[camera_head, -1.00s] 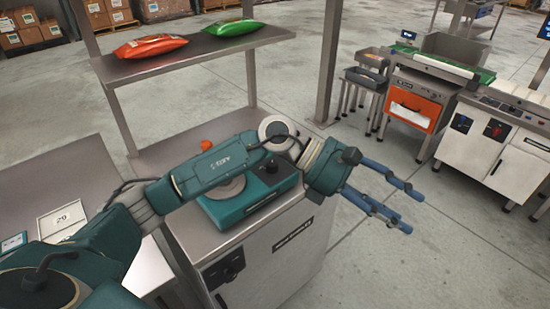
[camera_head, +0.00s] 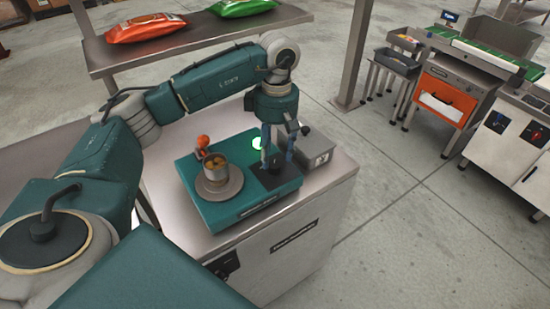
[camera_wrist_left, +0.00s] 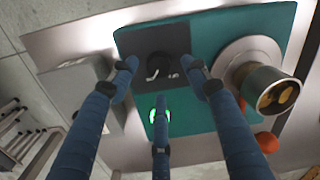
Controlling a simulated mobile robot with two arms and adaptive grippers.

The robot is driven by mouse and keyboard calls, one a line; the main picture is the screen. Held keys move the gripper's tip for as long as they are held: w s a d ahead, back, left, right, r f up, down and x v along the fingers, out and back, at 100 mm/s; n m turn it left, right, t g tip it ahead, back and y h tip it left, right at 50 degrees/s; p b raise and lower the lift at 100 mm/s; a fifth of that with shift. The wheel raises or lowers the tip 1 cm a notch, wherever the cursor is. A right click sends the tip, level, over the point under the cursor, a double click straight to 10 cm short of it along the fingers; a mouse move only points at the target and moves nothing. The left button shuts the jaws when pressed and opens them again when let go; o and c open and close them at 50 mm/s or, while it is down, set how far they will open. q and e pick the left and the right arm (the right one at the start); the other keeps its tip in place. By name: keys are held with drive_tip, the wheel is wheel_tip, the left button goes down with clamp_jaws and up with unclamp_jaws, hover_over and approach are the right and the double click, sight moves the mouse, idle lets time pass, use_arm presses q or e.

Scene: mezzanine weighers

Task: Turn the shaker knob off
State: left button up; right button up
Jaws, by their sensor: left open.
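The teal shaker (camera_head: 215,207) sits on the counter, with a round black knob (camera_head: 277,164) on its dark panel. A green light (camera_head: 257,143) glows beside the panel. A metal cup (camera_head: 216,167) stands on the shaker's round platform. My left gripper (camera_head: 277,150) points down at the knob, fingers spread. In the left wrist view the knob (camera_wrist_left: 159,67) shows between the fingertips of the open gripper (camera_wrist_left: 160,75); I cannot tell whether they touch it. My right gripper is not in view.
An orange object (camera_head: 203,142) stands behind the cup. A grey box (camera_head: 315,155) is close to the right of my left gripper. A shelf (camera_head: 180,48) with a red bag (camera_head: 146,27) and a green bag (camera_head: 243,7) is behind my arm.

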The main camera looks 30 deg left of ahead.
sight(275, 164)
use_arm(q)
wheel_tip(275, 164, down, 4)
drive_tip(key=shift+p, duration=0.35)
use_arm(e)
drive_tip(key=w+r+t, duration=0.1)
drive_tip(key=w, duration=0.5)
use_arm(q)
drive_tip(key=c, duration=1.1)
drive_tip(key=shift+n, duration=0.3)
drive_tip(key=shift+c, duration=0.2)
drive_tip(key=n+b, duration=0.2)
drive_tip(key=n, duration=0.1)
drive_tip(key=shift+f+n, duration=0.1)
drive_tip(key=shift+n, duration=0.3)
drive_tip(key=n+b, duration=0.1)
drive_tip(key=n, duration=0.3)
drive_tip(key=shift+n, duration=0.3)
drive_tip(key=n+b, duration=0.1)
drive_tip(key=n, duration=0.3)
drive_tip(key=shift+n, duration=0.4)
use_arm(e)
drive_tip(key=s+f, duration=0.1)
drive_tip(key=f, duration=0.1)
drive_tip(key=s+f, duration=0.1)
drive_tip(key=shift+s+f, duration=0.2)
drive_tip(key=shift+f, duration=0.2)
use_arm(q)
drive_tip(key=shift+h, duration=0.3)
